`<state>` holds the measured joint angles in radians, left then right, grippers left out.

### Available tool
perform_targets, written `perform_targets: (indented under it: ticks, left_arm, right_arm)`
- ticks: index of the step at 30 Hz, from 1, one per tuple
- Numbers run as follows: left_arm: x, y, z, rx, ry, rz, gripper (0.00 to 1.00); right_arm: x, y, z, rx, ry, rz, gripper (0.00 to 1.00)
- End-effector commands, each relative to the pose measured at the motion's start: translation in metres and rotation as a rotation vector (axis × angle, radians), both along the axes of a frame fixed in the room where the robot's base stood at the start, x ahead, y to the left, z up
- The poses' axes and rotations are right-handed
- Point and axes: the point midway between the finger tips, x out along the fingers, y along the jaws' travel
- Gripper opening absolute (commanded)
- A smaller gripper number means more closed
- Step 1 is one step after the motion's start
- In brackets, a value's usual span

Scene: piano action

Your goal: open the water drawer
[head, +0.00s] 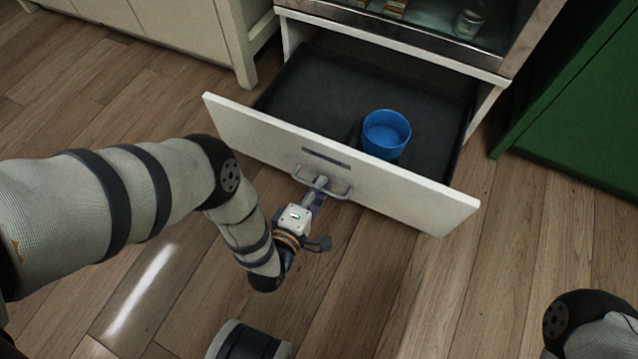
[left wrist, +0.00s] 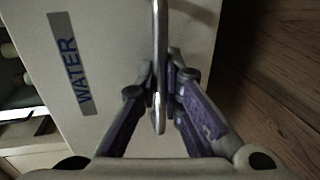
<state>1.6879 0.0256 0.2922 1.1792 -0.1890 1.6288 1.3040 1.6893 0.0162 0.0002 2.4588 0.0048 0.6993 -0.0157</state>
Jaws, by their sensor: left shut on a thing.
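The water drawer (head: 330,165) is a white-fronted drawer with a dark inside, pulled well out of its cabinet in the head view. Its front carries a dark label that reads WATER (left wrist: 72,62) in the left wrist view. A metal bar handle (head: 338,194) is fixed to the front below the label; it also shows in the left wrist view (left wrist: 160,50). My left gripper (head: 318,190) is shut on the handle, with its fingers on both sides of the bar in the left wrist view (left wrist: 160,90). My right gripper is not in view.
A blue cup (head: 386,134) stands inside the drawer. The cabinet above has a glass front (head: 440,22) with small items behind it. A green cabinet (head: 580,110) is at the right, a pale one (head: 185,35) at upper left. Wooden floor in front is clear.

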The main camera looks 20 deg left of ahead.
Motion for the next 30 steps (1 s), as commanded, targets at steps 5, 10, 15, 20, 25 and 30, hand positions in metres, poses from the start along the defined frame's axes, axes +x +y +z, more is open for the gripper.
perform_targets:
  ticks: [5,10,15,20,25,30]
  left_arm:
    - [0.0,0.001,0.001,0.001,-0.003,0.001,0.0]
    - [0.0,0.001,0.001,0.001,-0.003,0.002,0.1]
    - [0.0,0.0,0.0,0.001,-0.002,0.001,0.29]
    - [0.0,0.0,0.0,0.0,-0.001,0.001,0.29]
    - [-0.016,0.001,0.002,0.0,0.003,0.001,0.29]
    - [-0.061,0.002,0.012,-0.001,0.005,0.0,0.29]
  right_arm:
    - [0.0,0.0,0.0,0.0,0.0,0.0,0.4]
    - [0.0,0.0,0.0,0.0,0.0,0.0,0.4]
    - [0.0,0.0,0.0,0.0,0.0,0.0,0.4]
    - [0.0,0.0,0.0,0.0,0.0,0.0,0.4]
    - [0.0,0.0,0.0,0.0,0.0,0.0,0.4]
    - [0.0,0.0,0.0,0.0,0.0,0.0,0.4]
